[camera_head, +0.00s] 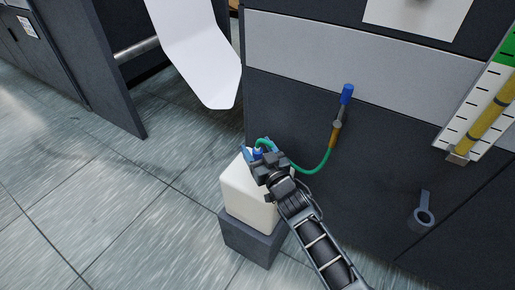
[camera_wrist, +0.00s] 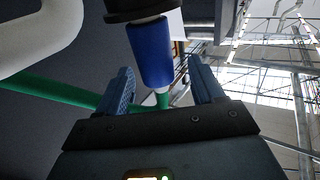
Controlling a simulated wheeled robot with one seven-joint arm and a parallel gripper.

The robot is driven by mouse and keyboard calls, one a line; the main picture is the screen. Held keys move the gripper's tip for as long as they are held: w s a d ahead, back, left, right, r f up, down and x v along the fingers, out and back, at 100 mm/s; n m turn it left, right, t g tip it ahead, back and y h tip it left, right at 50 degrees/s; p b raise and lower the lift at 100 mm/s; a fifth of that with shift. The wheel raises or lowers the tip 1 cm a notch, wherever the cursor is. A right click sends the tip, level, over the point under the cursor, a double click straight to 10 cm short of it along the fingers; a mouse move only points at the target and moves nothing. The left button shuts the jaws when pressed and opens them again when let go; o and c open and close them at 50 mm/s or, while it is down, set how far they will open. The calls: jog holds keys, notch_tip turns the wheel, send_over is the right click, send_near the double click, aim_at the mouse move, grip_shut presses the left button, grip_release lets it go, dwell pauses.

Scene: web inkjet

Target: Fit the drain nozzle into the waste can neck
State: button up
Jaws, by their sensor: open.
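The white waste can (camera_head: 245,198) stands on a dark block in the head view; my gripper (camera_head: 260,154) is over its top and hides much of it. In the wrist view the blue drain nozzle (camera_wrist: 151,52) meets a dark collar (camera_wrist: 140,8), which looks like the can neck. How deep it sits cannot be told. The green hose (camera_wrist: 50,91) runs from the nozzle's other end. My gripper (camera_wrist: 160,68) is open, its two blue fingers on either side of the nozzle, with gaps visible. The nozzle is mostly hidden in the head view.
The green hose (camera_head: 318,169) loops right to a brown fitting with a blue top (camera_head: 346,94) on the dark machine panel. The dark block (camera_head: 250,240) stands close to the panel. A white paper web (camera_head: 200,55) hangs behind. Floor (camera_head: 130,215) is free at left.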

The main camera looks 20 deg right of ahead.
jog(key=s, duration=0.7)
jog(key=shift+s+d, duration=0.15)
jog(key=shift+s, duration=0.2)
jog(key=s+d+r+g+p, duration=0.1)
jog(key=s+r+p, duration=0.25)
jog(key=s, duration=0.95)
jog(key=s+r+g+p, duration=0.15)
jog(key=s+r, duration=0.25)
jog(key=s, duration=0.9)
jog(key=s+a+r+p, duration=0.1)
jog(key=s+r+p, duration=0.4)
jog(key=s+r, duration=1.1)
notch_tip(320, 180, up, 2)
jog(key=shift+s+a+r+g+h+p, duration=0.15)
jog(key=shift+g+h+p, duration=0.15)
jog(key=shift+g+p, duration=0.1)
jog(key=shift+c, duration=0.3)
